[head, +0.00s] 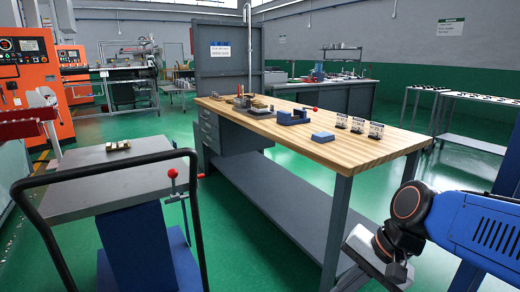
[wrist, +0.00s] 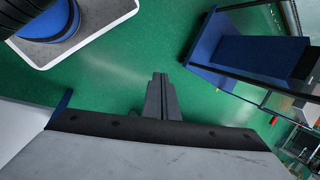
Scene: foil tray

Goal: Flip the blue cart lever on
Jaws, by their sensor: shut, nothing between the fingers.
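The blue cart (head: 133,245) stands at the lower left of the head view, with a grey top and a black push handle. The cart's blue column also seems to show at the upper right of the wrist view (wrist: 245,55). My gripper (wrist: 160,82) is shut and empty, over green floor in the wrist view. In the head view it is at the lower right, far from the lever, its fingertips not clearly visible.
A wooden workbench (head: 325,150) with a grey lower shelf stands between cart and arm, carrying a blue block (head: 323,137), a vise (head: 293,117) and small black signs. Small metal parts (head: 118,146) lie on the cart top. Open green floor lies between cart and bench.

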